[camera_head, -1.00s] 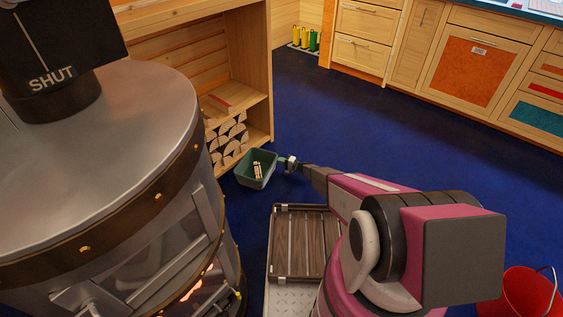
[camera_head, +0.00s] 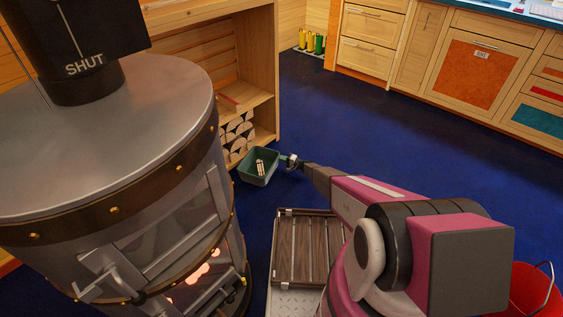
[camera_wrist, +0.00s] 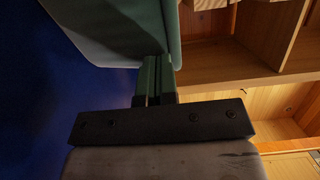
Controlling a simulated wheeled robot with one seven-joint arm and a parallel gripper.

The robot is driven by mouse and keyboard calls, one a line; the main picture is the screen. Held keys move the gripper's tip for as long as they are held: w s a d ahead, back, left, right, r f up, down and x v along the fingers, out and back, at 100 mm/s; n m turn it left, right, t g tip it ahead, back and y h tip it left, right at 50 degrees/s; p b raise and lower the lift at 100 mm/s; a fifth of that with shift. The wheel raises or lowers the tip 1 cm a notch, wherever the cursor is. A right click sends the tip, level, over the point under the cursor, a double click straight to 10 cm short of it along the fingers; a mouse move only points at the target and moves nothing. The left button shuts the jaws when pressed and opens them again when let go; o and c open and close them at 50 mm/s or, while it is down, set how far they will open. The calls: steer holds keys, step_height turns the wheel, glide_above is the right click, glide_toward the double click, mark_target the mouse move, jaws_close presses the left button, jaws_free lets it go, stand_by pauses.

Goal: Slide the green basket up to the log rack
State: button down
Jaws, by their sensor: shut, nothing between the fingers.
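The green basket (camera_head: 258,180) stands on the blue floor at the front of the log rack (camera_head: 262,113), close to its lower edge. Several pale sticks lie in it. I cannot tell whether basket and rack touch. My gripper (camera_head: 285,160) is at the basket's right side, shut with nothing held. In the wrist view the green basket wall (camera_wrist: 120,25) fills the top, and the shut fingers of my gripper (camera_wrist: 154,70) reach its lower edge, seemingly against it. The wooden log rack (camera_wrist: 230,60) shows at the right there.
A round metal stove (camera_head: 120,140) with a fire inside stands close at the left. A dark slatted board (camera_head: 308,250) lies in front of the basket. A red bucket (camera_head: 532,292) is at the lower right. The blue floor (camera_head: 400,130) toward the cabinets is open.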

steer(key=v, duration=0.4)
steer(key=w+v, duration=0.1)
steer(key=v, duration=0.7)
steer(key=shift+w+d, duration=0.15)
steer(key=shift+d, duration=0.35)
steer(key=s+d+r+n+g+h, duration=0.1)
steer(key=s+r+n+g+h, duration=0.15)
steer(key=s+r, duration=0.95)
steer(key=s+r+n+g+h, duration=0.2)
steer(key=s+r+g+h, duration=0.2)
steer(key=s+r, duration=0.85)
steer(key=s+d+r+h, duration=0.5)
steer(key=s+d+r, duration=0.1)
steer(key=s+r, duration=0.5)
steer(key=s+d+r+h, duration=0.5)
steer(key=s+d+r, duration=0.2)
steer(key=s+r, duration=0.4)
step_height(320, 180, up, 2)
steer(key=shift+s+d+r, duration=0.2)
steer(key=shift+s, duration=0.2)
